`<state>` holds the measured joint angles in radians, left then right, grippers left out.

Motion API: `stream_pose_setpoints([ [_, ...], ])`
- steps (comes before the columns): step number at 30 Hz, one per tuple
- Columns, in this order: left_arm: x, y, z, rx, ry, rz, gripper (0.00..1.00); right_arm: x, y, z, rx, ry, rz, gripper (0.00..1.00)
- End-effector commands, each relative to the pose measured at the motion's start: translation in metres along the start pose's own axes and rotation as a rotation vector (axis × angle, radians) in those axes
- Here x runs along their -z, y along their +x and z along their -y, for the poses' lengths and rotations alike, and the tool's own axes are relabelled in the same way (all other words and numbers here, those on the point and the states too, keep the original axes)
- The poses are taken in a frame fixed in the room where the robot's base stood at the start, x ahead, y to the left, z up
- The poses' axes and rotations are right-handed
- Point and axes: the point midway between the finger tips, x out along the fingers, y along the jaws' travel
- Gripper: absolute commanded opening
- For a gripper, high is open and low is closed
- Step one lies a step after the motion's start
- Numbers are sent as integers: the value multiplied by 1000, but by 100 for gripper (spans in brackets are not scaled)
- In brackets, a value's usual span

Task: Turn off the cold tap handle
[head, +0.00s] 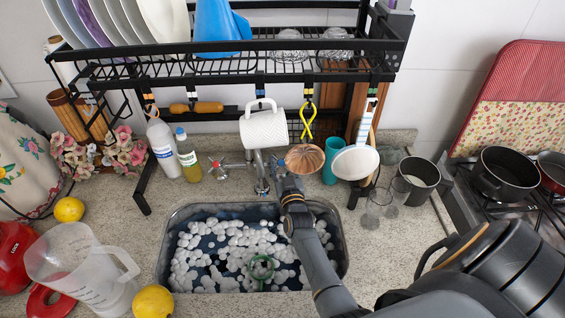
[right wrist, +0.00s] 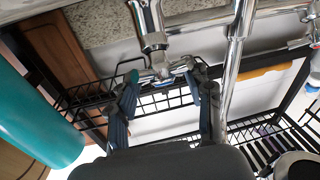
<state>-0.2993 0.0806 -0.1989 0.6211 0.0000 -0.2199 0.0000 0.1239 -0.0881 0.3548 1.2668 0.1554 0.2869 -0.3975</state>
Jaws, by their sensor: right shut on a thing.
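The tap stands at the back of the sink, with its chrome spout (head: 262,172) in the middle. Its red-marked handle (head: 220,167) is to the left. The cold tap handle (right wrist: 163,68), chrome with a blue mark, shows between the fingers of my right gripper (right wrist: 163,80) in the right wrist view. In the head view my right gripper (head: 282,172) is just right of the spout and hides the cold handle. My right gripper is shut on that handle. My left gripper is not in view.
The sink (head: 180,215) holds foamy water. A teal cup (head: 329,167) and glasses (head: 378,205) are at the right.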

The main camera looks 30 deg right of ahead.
Motion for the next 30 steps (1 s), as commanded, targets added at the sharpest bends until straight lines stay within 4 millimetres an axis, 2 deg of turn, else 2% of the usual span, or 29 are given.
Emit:
stream_pose_setpoints([
  [25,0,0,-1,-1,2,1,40,3,2,-3,-4,-2,-6,19],
  [26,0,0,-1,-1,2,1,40,3,2,-3,-4,-2,-7,57],
  [28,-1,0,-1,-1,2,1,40,3,2,-3,-4,-2,-7,71],
  [30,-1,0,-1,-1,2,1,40,2,2,-2,-3,-2,-5,74],
])
